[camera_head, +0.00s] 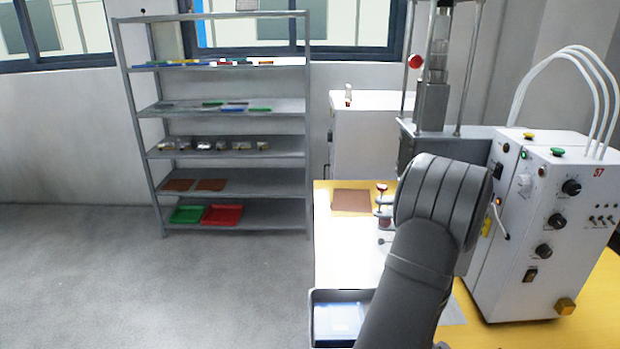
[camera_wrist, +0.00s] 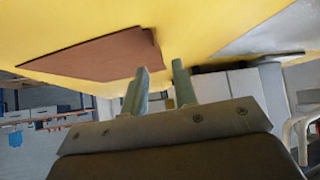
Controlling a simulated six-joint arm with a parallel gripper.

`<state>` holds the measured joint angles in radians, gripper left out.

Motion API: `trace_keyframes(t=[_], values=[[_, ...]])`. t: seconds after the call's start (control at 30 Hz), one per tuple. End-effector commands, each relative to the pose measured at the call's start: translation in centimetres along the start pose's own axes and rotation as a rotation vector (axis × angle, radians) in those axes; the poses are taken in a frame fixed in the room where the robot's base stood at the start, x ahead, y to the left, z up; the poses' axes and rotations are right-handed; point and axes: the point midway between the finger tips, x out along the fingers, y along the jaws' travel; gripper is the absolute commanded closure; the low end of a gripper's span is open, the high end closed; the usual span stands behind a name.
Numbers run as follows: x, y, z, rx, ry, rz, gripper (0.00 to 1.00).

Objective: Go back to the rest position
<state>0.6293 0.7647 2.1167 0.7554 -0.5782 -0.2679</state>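My gripper (camera_wrist: 160,72) shows in the wrist view with its two fingers apart and nothing between them. The fingertips point toward the yellow table top (camera_wrist: 200,22), which fills the upper part of that view. A brown sheet (camera_wrist: 95,56) lies on the table, to the left of the fingers in this view. In the head view my own grey arm fills the lower middle and hides the gripper.
A white control box (camera_head: 545,235) with knobs and hoses stands right of my arm. A press column (camera_head: 432,100) rises behind it. A brown square (camera_head: 351,202) and a grey tray (camera_head: 312,322) are left of my arm. A shelf rack (camera_head: 228,125) stands farther left, with clear floor before it.

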Motion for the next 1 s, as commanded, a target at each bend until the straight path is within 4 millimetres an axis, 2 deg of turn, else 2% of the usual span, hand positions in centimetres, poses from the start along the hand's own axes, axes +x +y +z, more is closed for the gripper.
trace_keyframes(t=[0.2,0.6,1.0], values=[[-3.2,-0.1,-0.1,0.0,0.002,-0.002,0.74],[-8.2,0.0,0.0,0.001,0.001,-0.003,0.74],[-2.6,0.1,0.1,0.0,-0.002,0.002,0.74]])
